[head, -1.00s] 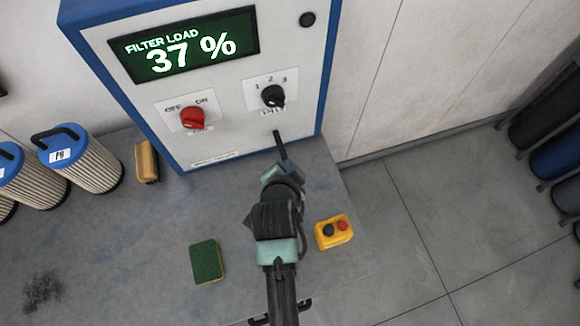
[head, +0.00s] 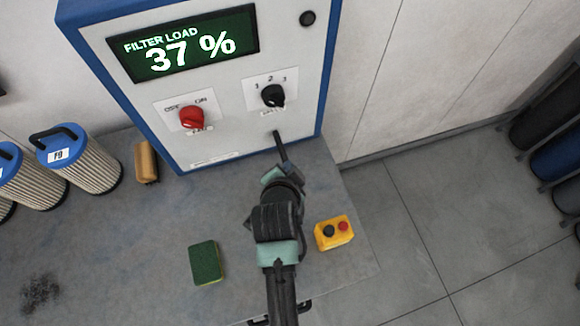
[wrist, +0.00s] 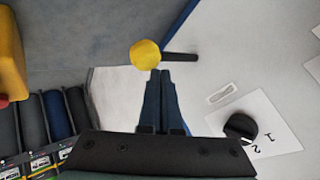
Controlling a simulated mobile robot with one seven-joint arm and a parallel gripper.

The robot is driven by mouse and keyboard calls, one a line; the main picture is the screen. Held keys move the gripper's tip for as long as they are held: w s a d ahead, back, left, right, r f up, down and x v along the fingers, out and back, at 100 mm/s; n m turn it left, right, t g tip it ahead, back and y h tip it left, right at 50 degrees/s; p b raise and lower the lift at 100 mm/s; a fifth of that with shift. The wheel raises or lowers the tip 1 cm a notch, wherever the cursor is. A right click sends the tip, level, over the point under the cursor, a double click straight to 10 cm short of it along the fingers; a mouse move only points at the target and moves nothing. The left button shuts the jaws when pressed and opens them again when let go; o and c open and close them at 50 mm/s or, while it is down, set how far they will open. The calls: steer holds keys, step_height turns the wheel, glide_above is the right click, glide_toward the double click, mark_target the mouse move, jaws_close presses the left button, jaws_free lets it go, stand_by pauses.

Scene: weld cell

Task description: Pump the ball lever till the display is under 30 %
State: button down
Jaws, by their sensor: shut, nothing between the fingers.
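The cabinet's display (head: 185,43) reads "FILTER LOAD 37 %". The lever's dark rod (head: 278,139) comes out of the cabinet's front low on the right. The rod also shows in the wrist view (wrist: 181,57), with the yellow ball (wrist: 145,54) at its end. In the head view the ball is hidden by my gripper. My gripper (wrist: 160,74) is shut and empty, its fingertips together just by the ball. I cannot tell whether they touch it. In the head view my gripper (head: 287,172) is in front of the cabinet, above the bench.
The cabinet front has a red switch (head: 192,117) and a black 1-2-3 knob (head: 273,96). On the bench are a yellow button box (head: 334,233), a green sponge (head: 206,262), a brush (head: 146,162) and filter cartridges (head: 92,168). Gas cylinders (head: 556,155) stand at far right.

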steer(key=shift+f+b, duration=1.4)
steer(key=shift+f, duration=0.6)
stand_by(1.5)
steer(key=shift+r, duration=0.1)
steer(key=shift+r+p, duration=2.45)
steer(key=shift+r, duration=0.25)
step_height(320, 180, up, 5)
steer(key=p, duration=0.4)
